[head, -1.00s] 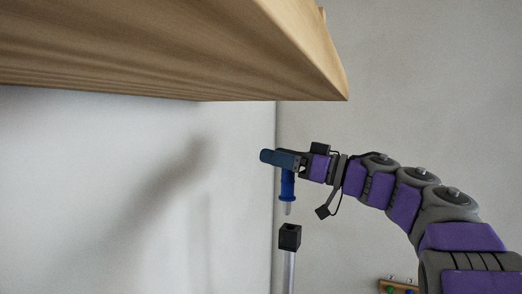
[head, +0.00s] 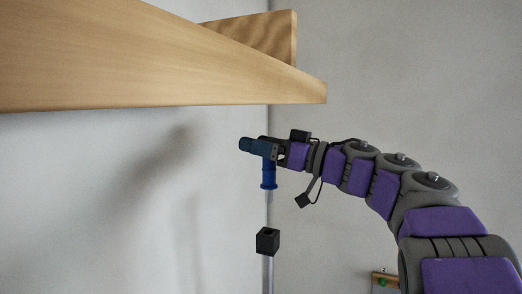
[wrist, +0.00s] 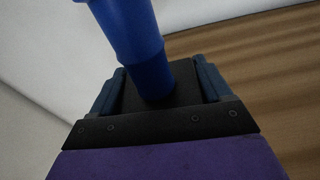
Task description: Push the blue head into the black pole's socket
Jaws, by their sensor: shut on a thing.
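The blue head (head: 268,174) is a bright blue cylinder with a collar and a pale tip pointing down. My gripper (head: 257,147) is shut on its upper part and holds it roughly upright. The black socket (head: 267,241) is a small square block with a hole in its top, on top of a silver pole (head: 267,274). The head hangs above the socket with a gap between them; its depth alignment is hard to tell. In the wrist view, the blue head (wrist: 135,38) stands between the dark blue fingers of my gripper (wrist: 160,85); the socket is not seen there.
A wooden shelf (head: 150,65) juts out above my gripper at the upper left. A pale wall (head: 80,200) lies behind and to the left. A small wooden board with a green knob (head: 383,282) shows at the bottom right. The space around the socket looks clear.

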